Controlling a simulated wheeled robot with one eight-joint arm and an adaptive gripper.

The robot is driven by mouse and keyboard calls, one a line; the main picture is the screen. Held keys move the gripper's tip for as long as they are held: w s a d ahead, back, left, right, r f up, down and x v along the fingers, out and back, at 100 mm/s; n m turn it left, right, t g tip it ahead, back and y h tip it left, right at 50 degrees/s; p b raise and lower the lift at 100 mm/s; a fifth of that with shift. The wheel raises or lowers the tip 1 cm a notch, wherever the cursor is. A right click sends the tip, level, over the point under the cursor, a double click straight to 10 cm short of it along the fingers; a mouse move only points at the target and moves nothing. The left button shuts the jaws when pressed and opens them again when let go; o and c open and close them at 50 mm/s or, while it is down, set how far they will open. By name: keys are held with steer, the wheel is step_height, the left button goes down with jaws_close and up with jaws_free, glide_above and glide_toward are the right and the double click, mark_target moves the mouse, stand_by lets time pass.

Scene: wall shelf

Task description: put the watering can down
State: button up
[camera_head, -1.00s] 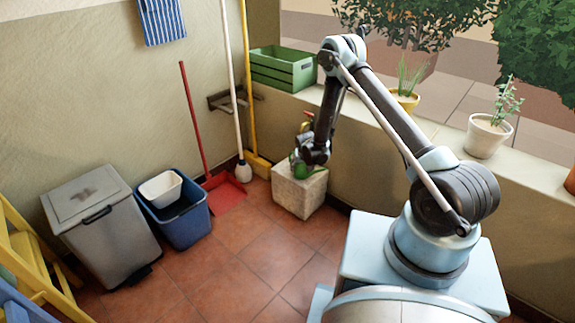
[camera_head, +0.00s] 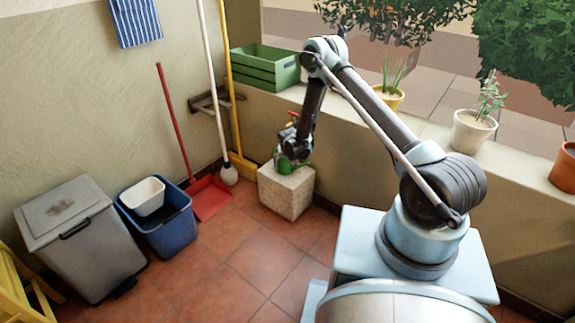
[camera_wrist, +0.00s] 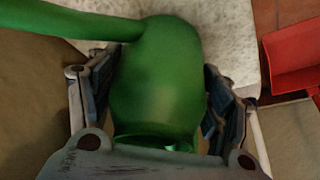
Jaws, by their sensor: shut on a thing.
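The green watering can (camera_head: 283,164) is at the top of the pale stone block (camera_head: 288,191), mostly hidden behind my gripper (camera_head: 293,158) in the head view. In the wrist view the can's green body (camera_wrist: 160,80) fills the middle, with a green tube-like part running to the upper left. The fingers of my gripper (camera_wrist: 160,100) press on both sides of the body, shut on it. The block's white top (camera_wrist: 215,35) shows just behind the can. I cannot tell whether the can's base touches the block.
A red dustpan (camera_head: 210,197), a broom and a mop lean left of the block. A blue bin (camera_head: 165,232) and grey pedal bin (camera_head: 80,245) stand further left. A ledge with a green crate (camera_head: 265,68) and potted plants runs behind. Floor in front is clear.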

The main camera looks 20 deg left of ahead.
steer(key=o, duration=1.1)
steer(key=shift+s+a, duration=0.1)
steer(key=shift+r, duration=0.1)
steer(key=v, duration=1.2)
